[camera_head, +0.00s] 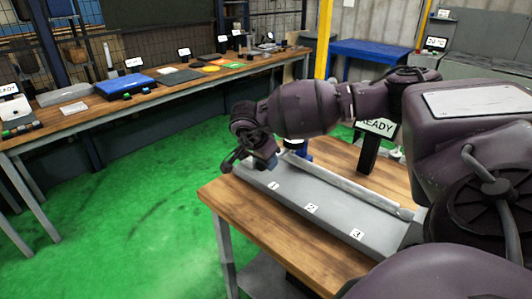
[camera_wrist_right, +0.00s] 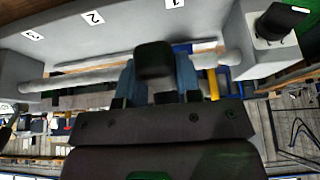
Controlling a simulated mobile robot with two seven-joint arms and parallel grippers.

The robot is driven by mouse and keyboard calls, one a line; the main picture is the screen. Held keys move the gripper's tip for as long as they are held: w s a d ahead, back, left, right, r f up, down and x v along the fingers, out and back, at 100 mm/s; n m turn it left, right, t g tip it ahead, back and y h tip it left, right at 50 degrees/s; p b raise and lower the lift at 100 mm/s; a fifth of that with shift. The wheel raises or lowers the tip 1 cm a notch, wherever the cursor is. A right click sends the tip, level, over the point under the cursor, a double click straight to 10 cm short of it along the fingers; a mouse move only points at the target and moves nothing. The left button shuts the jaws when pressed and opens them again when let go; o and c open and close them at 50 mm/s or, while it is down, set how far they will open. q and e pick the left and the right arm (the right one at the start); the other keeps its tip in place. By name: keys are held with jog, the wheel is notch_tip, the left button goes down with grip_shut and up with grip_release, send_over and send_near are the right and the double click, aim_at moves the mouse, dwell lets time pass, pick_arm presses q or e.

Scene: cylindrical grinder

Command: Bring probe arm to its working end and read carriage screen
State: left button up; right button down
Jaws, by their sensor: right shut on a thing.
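The grinder's grey bed (camera_head: 325,200) lies on a wooden table, marked 1, 2 and 3, with a pale round bar (camera_head: 350,184) along it. My right gripper (camera_head: 268,163) is at the bed's end by mark 1. In the wrist view its blue fingers (camera_wrist_right: 157,82) are shut on a dark knob (camera_wrist_right: 154,58), which looks like the probe arm's grip; the rest of the probe arm is hard to make out. A screen (camera_head: 378,127) on a black post behind my right arm reads READY, partly covered by the arm. My left gripper is not in view.
A long wooden bench (camera_head: 150,92) at the back left holds a blue case (camera_head: 125,83), several small signs and parts. A yellow post (camera_head: 323,40) and a blue table (camera_head: 372,49) stand behind. The green floor left of the grinder table is clear.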

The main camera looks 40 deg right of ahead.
jog(key=shift+s+a+f+h, duration=0.1)
jog(key=shift+f+h, duration=0.3)
jog(key=shift+f, duration=0.45)
jog(key=c, duration=0.8)
grip_release()
jog(key=v, duration=1.1)
